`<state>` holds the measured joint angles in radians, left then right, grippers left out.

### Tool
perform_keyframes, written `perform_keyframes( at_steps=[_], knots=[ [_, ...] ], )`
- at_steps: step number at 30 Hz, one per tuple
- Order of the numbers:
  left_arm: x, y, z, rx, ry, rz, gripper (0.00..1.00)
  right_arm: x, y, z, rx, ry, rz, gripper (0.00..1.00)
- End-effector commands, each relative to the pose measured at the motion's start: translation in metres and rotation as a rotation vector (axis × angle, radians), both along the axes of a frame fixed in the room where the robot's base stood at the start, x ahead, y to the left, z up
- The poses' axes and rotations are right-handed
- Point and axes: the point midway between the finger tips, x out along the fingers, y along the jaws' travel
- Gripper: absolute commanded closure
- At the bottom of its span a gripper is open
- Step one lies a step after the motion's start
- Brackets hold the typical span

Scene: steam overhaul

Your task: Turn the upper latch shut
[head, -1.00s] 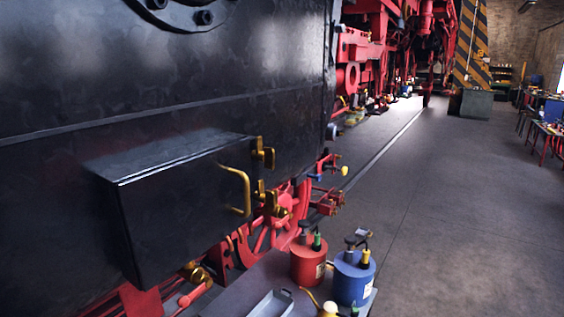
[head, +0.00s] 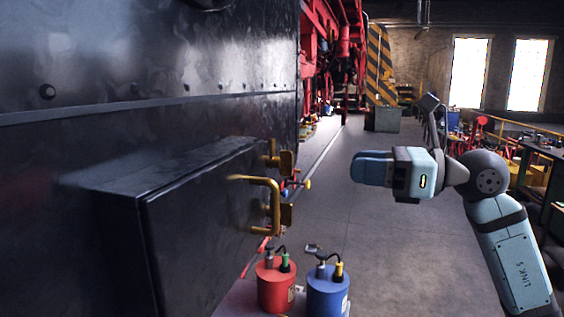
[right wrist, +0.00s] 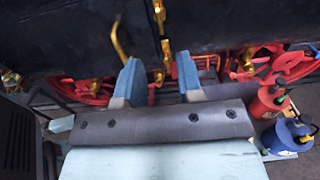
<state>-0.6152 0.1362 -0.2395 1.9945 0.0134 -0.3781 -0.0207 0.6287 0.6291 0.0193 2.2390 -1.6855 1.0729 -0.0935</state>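A dark box (head: 205,215) stands out from the black locomotive side. At its right end is a bent brass handle (head: 275,205). The brass upper latch (head: 279,158) sits near the box's top right edge, with an upright piece and a wider tab. A lower brass latch (head: 286,214) is partly hidden behind the handle. My right gripper (head: 358,168) is to the right of the latches, apart from them, pointing left. In the right wrist view its blue fingers (right wrist: 159,78) are open and empty, with the handle (right wrist: 121,45) and lower latch (right wrist: 166,50) beyond. My left gripper is out of view.
A red canister (head: 276,287) and a blue canister (head: 328,292) stand below the latches. Red locomotive parts (head: 345,45) and a striped pillar (head: 380,70) are farther back. Workbenches line the right side. The floor (head: 370,240) between is clear.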

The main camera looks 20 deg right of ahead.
Motion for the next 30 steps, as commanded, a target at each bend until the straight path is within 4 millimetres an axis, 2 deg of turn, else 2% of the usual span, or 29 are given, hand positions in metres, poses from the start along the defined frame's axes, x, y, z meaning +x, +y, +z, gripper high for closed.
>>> perform_keyframes(
  at_steps=[9, 15, 21, 30],
  knots=[
    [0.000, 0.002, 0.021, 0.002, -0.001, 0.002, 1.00, 0.036, 0.056, 0.004, 0.007, 0.003, 0.007, 0.66],
    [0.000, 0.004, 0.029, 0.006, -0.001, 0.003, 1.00, 0.057, 0.086, 0.003, 0.005, 0.002, 0.006, 0.66],
    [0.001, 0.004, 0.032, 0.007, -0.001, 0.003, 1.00, 0.068, 0.101, 0.001, 0.006, 0.003, 0.005, 0.66],
    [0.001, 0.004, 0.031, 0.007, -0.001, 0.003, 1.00, 0.070, 0.104, 0.000, 0.004, 0.002, 0.003, 0.66]
  ],
)
